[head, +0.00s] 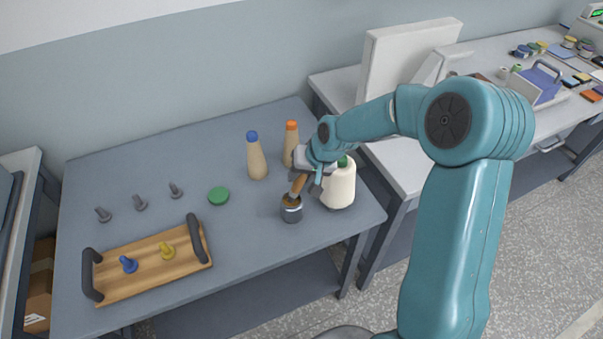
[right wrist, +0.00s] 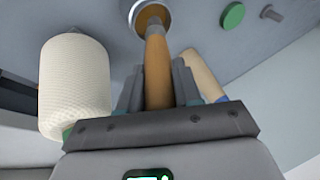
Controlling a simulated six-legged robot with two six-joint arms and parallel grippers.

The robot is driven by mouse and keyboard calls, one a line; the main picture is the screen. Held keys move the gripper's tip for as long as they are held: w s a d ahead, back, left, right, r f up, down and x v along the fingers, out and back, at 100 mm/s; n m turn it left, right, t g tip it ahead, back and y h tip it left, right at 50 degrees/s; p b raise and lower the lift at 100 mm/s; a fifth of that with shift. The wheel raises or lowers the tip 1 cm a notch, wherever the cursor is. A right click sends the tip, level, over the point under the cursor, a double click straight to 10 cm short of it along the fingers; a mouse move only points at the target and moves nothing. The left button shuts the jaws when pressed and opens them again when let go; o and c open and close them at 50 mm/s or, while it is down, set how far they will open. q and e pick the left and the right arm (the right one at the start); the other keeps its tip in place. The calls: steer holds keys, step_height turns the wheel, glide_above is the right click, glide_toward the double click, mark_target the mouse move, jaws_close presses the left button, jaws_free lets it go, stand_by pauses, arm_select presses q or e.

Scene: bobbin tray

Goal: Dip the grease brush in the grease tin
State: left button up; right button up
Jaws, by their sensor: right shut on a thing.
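The grease brush (head: 298,185) has a wooden handle and is held by my right gripper (head: 312,172), which is shut on it. The brush points down into the grease tin (head: 291,212), a small grey metal tin near the table's right front. Its lower end is inside the tin's mouth and hidden there. In the right wrist view the brush handle (right wrist: 157,70) runs from between the fingers up to the tin (right wrist: 135,8), whose opening shows brown grease. How deep the bristles sit cannot be told. My left gripper is not in view.
A cream yarn cone (head: 339,187) stands just right of the tin. Bottle-shaped bobbins with blue (head: 257,158) and orange (head: 291,143) tops stand behind. A green lid (head: 218,196) lies to the left. A wooden tray (head: 140,284) holds a blue and a yellow peg.

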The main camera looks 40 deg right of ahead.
steer(key=shift+f+b, duration=0.3)
steer(key=shift+f, duration=0.1)
stand_by(1.5)
steer(key=shift+r+p, duration=2.15)
steer(key=shift+r, duration=1.4)
steer(key=shift+f, duration=0.1)
